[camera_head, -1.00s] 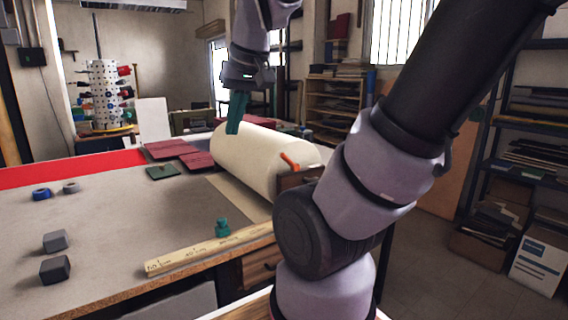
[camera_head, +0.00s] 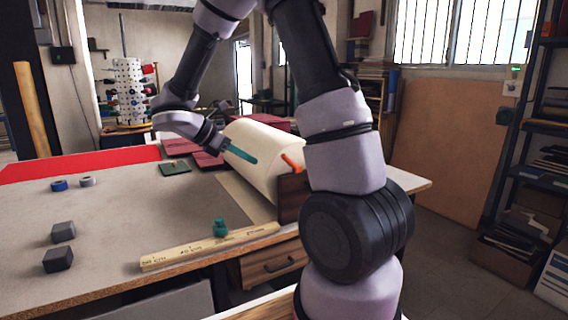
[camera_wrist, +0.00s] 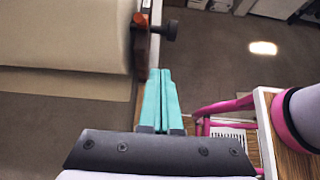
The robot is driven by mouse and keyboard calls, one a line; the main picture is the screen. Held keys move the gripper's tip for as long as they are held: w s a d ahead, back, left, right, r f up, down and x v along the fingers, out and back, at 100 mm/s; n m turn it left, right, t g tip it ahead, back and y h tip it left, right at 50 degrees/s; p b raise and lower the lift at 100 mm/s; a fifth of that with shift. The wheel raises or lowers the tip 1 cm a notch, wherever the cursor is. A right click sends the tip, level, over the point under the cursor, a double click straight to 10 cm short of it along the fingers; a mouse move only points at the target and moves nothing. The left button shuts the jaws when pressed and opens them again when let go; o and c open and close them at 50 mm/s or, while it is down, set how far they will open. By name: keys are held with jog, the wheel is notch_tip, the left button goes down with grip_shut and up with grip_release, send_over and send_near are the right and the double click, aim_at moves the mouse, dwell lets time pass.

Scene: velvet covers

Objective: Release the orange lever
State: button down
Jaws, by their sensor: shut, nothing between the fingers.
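The orange lever (camera_head: 292,162) sits at the near end of the cream roll (camera_head: 262,158), by a dark wooden end block (camera_head: 291,197). In the wrist view the orange lever (camera_wrist: 141,19) is at the top, beside a dark knob (camera_wrist: 164,29). My gripper (camera_head: 252,158) has teal fingers, shut and empty. In the head view it points right toward the lever, in front of the roll, with a gap to the lever. In the wrist view the fingers (camera_wrist: 159,72) point up toward the block and knob, apart from the lever.
A wooden ruler (camera_head: 210,247) lies along the table's front edge, with a small green object (camera_head: 220,228) beside it. Dark grey blocks (camera_head: 60,246) and tape rolls (camera_head: 72,184) stand at left. Dark red covers (camera_head: 205,160) lie behind. The middle of the table is clear.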

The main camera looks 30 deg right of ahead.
aim_at(281, 178)
jog(key=n, duration=0.1)
jog(key=w+f, duration=0.1)
jog(key=w+f+n+h, duration=0.1)
jog(key=shift+w+a+n+t, duration=0.1)
jog(key=shift+a+n+t, duration=0.2)
jog(key=shift+t, duration=0.1)
jog(key=shift+d, duration=0.15)
jog(key=x, duration=1)
jog(key=shift+d+f, duration=0.1)
jog(key=shift+f, duration=0.05)
jog(key=shift+w+d+r, duration=0.25)
jog(key=shift+d+r, duration=0.5)
jog(key=shift+r, duration=0.3)
jog(key=shift+w+d+r, duration=0.2)
jog(key=shift+d+r, duration=0.2)
jog(key=shift+r, duration=0.05)
jog(key=shift+w+d+r, duration=0.1)
jog(key=shift+r, duration=0.05)
jog(key=shift+r+y, duration=0.15)
jog(key=shift+y, duration=0.25)
